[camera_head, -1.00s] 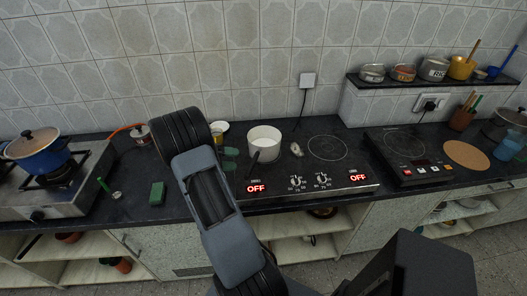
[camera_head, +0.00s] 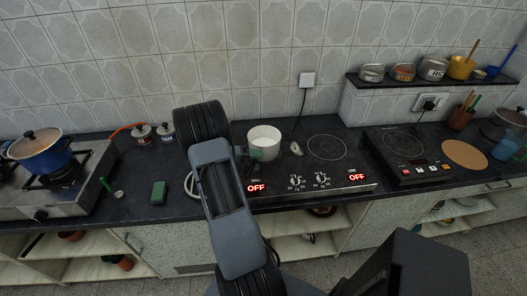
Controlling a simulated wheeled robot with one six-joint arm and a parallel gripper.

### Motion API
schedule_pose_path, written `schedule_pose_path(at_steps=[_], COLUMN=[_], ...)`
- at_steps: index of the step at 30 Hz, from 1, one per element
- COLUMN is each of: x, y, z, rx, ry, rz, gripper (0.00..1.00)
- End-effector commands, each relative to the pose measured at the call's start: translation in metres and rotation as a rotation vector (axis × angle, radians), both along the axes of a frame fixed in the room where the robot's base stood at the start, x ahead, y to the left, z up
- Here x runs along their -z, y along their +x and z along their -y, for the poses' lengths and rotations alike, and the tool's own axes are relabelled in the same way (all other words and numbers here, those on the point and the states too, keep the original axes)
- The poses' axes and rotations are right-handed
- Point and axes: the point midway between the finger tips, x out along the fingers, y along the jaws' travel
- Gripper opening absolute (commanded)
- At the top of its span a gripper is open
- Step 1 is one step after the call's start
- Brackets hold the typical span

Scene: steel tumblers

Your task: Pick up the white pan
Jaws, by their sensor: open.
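The white pan (camera_head: 264,136) stands upright on the left burner area of the black cooktop, its open top facing up. Its dark handle points toward the front left and is now mostly hidden by my gripper. My gripper (camera_head: 254,158) is open, with its greenish fingertips at the pan's front-left side, by the handle. The arm hides much of the gripper, and I cannot tell whether the fingers touch the handle.
A small light spoon rest (camera_head: 296,148) lies right of the pan. A green sponge (camera_head: 158,192), two small jars (camera_head: 143,134) and a blue pot (camera_head: 40,152) are left of my arm. A second cooktop (camera_head: 405,150) and a shelf with pots (camera_head: 435,82) are at right.

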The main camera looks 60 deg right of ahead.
Motion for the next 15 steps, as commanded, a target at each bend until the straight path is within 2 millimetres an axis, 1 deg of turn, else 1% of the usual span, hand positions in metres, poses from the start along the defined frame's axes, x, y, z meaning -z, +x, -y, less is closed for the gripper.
schedule_pose_path(at_steps=[3, 15], x=[0.0001, 0.0000], y=[0.0002, 0.0004], z=[-0.0002, -0.0002], rx=[0.000, 0.000], ry=[0.000, 0.000], rz=[0.000, 0.000], gripper=[0.54, 0.16])
